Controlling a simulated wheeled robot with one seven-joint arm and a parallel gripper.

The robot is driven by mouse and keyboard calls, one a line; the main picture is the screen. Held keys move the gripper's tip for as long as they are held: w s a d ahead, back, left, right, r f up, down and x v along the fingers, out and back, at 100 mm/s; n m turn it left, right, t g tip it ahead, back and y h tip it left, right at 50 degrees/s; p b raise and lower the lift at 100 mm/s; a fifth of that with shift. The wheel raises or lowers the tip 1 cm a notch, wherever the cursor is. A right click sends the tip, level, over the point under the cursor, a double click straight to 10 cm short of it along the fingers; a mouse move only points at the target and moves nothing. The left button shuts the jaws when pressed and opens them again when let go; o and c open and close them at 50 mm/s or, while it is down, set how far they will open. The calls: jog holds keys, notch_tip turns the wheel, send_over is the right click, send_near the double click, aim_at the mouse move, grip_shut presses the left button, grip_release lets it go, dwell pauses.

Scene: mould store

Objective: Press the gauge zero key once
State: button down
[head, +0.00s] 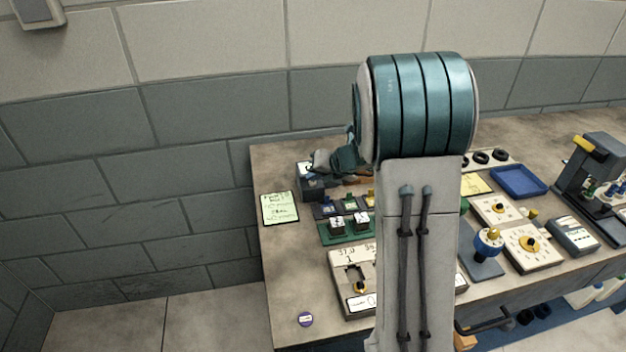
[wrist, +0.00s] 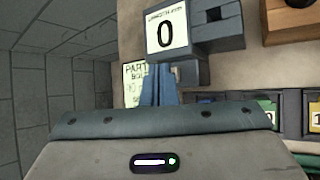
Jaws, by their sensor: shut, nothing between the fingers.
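A dark blue-grey box (wrist: 222,24) with a white card (wrist: 167,28) reading a large 0 is ahead of my gripper in the wrist view. The small print above the 0 is too blurred to read. A dark box also shows at the bench's back left in the head view (head: 311,187), partly behind my gripper (head: 325,160). My gripper's fingers (wrist: 160,88) are shut and empty, just below the card in the wrist view. I cannot tell whether they touch the box. No key surface can be clearly made out; the fingers may hide it.
A pale green note (head: 280,208) lies at the bench's left edge. A green tray (head: 348,238) with small blocks and a pale panel (head: 340,262) stand nearer. A blue tray (head: 519,182) and several devices are to the right. My arm hides the bench middle.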

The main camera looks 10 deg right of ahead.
jog(key=shift+r+p, duration=0.3)
jog(key=shift+r, duration=0.2)
notch_tip(320, 180, up, 5)
jog(key=p, duration=0.5)
dwell(0.7)
